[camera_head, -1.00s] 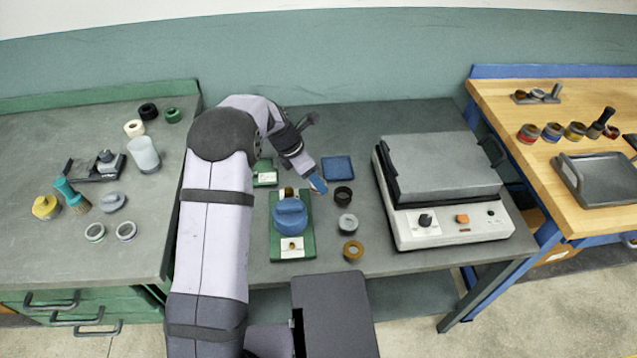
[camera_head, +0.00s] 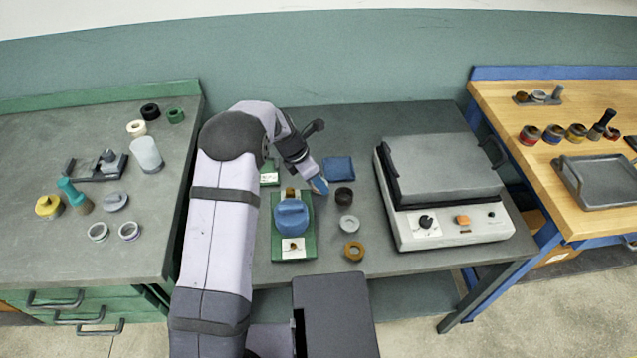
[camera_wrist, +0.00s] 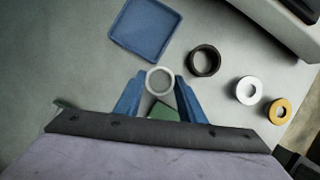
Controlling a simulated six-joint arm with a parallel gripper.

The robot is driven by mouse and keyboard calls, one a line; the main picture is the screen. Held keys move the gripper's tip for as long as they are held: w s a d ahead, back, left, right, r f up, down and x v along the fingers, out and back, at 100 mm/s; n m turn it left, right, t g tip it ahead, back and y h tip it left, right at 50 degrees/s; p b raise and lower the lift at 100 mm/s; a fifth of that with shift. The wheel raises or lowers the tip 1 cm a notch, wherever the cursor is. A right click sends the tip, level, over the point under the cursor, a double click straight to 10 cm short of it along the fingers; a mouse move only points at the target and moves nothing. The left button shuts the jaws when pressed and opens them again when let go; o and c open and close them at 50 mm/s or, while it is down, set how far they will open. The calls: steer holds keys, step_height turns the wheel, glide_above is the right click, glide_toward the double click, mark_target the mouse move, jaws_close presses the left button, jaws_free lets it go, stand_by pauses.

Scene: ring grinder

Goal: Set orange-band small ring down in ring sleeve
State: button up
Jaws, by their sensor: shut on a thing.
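My gripper (camera_head: 319,185) is low over the middle table, just left of a black ring (camera_head: 344,198). In the wrist view its blue fingers (camera_wrist: 158,85) are shut on a pale ring (camera_wrist: 148,76), gripped from both sides; I take it as the orange-band small ring, but no orange band shows. In the head view the held ring is too small to make out. The black ring (camera_wrist: 204,61), open in the middle, stands apart to the right of the held ring. I cannot tell for certain which thing is the ring sleeve.
A pale ring (camera_head: 349,224) and a brown ring (camera_head: 353,251) stand in front of the black one. A blue tray (camera_head: 339,170) lies behind. A blue-topped fixture (camera_head: 291,215) stands left of them, and a large machine (camera_head: 447,190) fills the right side.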

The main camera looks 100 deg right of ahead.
step_height(320, 180, up, 10)
steer(key=b, duration=0.2)
steer(key=w+d+r+n+h+p, duration=0.15)
steer(key=w+d+r+p, duration=0.35)
steer(key=w, duration=0.7)
steer(key=w+d+r+n+p, duration=0.3)
steer(key=w+d+r+p, duration=0.2)
steer(key=w, duration=0.7)
steer(key=w+a+r+n+t+p, duration=0.1)
steer(key=w+r+n+p, duration=0.1)
steer(key=w, duration=0.6)
steer(key=w+a+r+n+t+p, duration=0.1)
steer(key=w+a+r+p, duration=0.15)
steer(key=w, duration=0.45)
steer(key=w+a+r+n+p, duration=0.1)
steer(key=w+r+n+p, duration=0.15)
steer(key=w, duration=0.55)
step_height(320, 180, down, 10)
steer(key=m+p, duration=0.1)
steer(key=shift+d+h, duration=0.25)
steer(key=shift+h, duration=0.2)
steer(key=shift+w, duration=0.1)
steer(key=shift+f, duration=0.4)
